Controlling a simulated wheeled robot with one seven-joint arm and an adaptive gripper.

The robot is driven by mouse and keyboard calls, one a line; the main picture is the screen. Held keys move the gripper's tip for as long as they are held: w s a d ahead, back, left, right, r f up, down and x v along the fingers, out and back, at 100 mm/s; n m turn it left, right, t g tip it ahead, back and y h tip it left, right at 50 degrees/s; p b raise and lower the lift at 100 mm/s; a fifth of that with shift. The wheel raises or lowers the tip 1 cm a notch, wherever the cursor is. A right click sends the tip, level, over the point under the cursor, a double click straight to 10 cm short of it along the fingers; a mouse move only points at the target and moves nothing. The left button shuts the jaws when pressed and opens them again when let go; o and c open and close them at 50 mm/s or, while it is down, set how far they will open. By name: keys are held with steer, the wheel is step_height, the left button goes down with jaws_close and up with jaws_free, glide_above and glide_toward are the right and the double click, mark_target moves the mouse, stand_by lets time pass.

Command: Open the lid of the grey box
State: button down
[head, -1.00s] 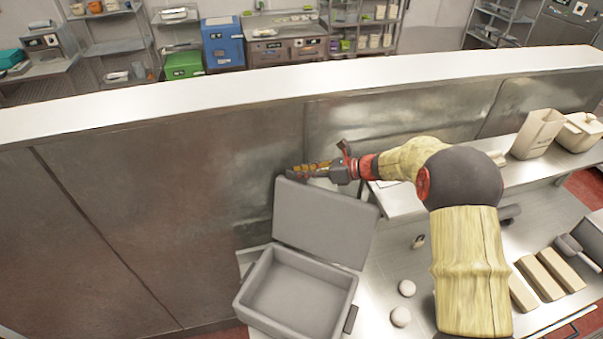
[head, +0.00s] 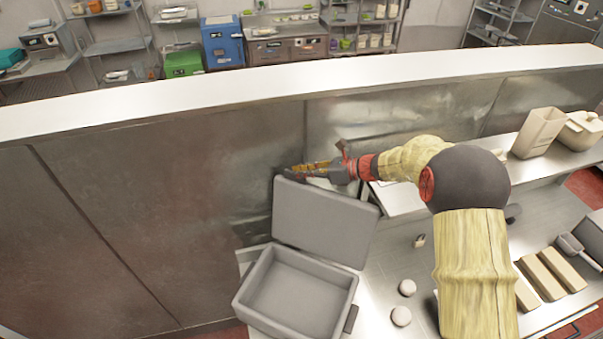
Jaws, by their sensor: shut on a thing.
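The grey box (head: 294,291) stands on the steel counter at the bottom centre. Its inside is in view and looks empty. Its grey lid (head: 323,224) stands raised, roughly upright, along the back edge of the box. My gripper (head: 297,171) reaches in from the right, behind the lid's top edge, with its fingertips near the top left corner. It is shut on the lid, though the exact contact is partly hidden by the lid.
A tall steel partition (head: 150,225) stands close behind the lid. Two round white pieces (head: 402,316) lie right of the box. A small padlock-like item (head: 419,241) is on the counter. Tan blocks (head: 541,284) and a scoop (head: 572,247) lie at the right.

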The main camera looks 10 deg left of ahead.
steer(key=shift+n+t, duration=0.3)
steer(key=shift+n, duration=0.3)
steer(key=s+b, duration=0.2)
steer(key=s, duration=0.1)
steer(key=s+a+r+b, duration=0.1)
steer(key=s, duration=0.1)
steer(key=shift+a, duration=0.1)
steer(key=shift+w, duration=0.1)
steer(key=c, duration=2)
jaws_free()
steer(key=shift+o, duration=0.2)
steer(key=v, duration=1.2)
steer(key=shift+r, duration=0.1)
